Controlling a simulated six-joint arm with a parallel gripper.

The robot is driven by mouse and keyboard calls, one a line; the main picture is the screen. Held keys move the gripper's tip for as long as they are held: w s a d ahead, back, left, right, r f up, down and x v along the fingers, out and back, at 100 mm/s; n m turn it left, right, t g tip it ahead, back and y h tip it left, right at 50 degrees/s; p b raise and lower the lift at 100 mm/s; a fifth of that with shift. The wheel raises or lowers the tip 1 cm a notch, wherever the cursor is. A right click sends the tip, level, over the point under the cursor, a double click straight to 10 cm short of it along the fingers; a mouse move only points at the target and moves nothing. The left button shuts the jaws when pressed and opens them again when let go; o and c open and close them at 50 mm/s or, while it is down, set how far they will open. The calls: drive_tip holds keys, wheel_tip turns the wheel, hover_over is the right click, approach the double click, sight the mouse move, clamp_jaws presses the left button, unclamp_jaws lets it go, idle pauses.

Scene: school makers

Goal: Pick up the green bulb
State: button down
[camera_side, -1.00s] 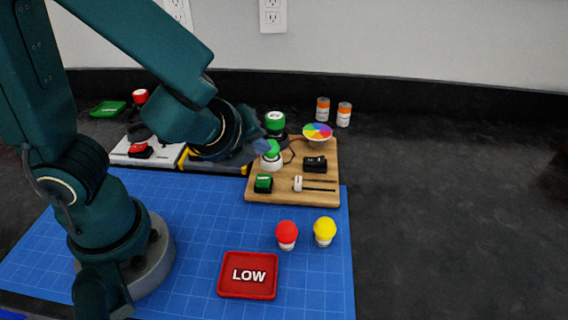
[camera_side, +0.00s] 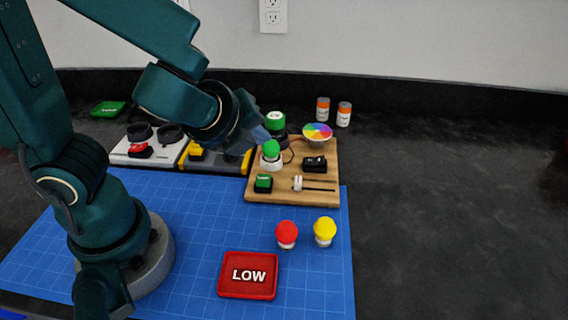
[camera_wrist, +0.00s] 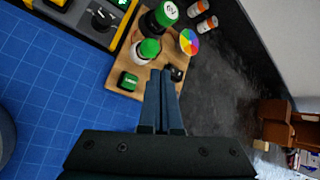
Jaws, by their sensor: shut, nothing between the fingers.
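The green bulb (camera_side: 271,149) stands upright in a white socket (camera_side: 270,163) on the wooden board (camera_side: 290,192). It also shows in the wrist view (camera_wrist: 149,48), ahead of the fingertips and a little to their left. My gripper (camera_side: 262,138) is up and to the left of the bulb in the side view, close to it in the picture. In the wrist view my gripper (camera_wrist: 161,74) has its two fingers together with nothing between them. The fingertips are apart from the bulb in the wrist view.
A green-topped jar-like thing (camera_side: 276,120) stands behind the bulb. A colour wheel (camera_side: 318,131), black switch (camera_side: 315,163) and green button (camera_side: 263,183) share the board. Red (camera_side: 287,232) and yellow (camera_side: 325,230) bulbs and a red LOW tray (camera_side: 248,274) sit on the blue mat.

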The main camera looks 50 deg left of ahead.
drive_tip(key=shift+c, duration=1.4)
unclamp_jaws()
drive_tip(key=n+g+h, duration=0.4)
drive_tip(key=n+g, duration=0.4)
drive_tip(key=n, duration=1)
hover_over(270, 142)
wheel_tip(270, 142, down, 2)
drive_tip(key=shift+a+f, duration=0.1)
drive_tip(key=shift+f, duration=2.35)
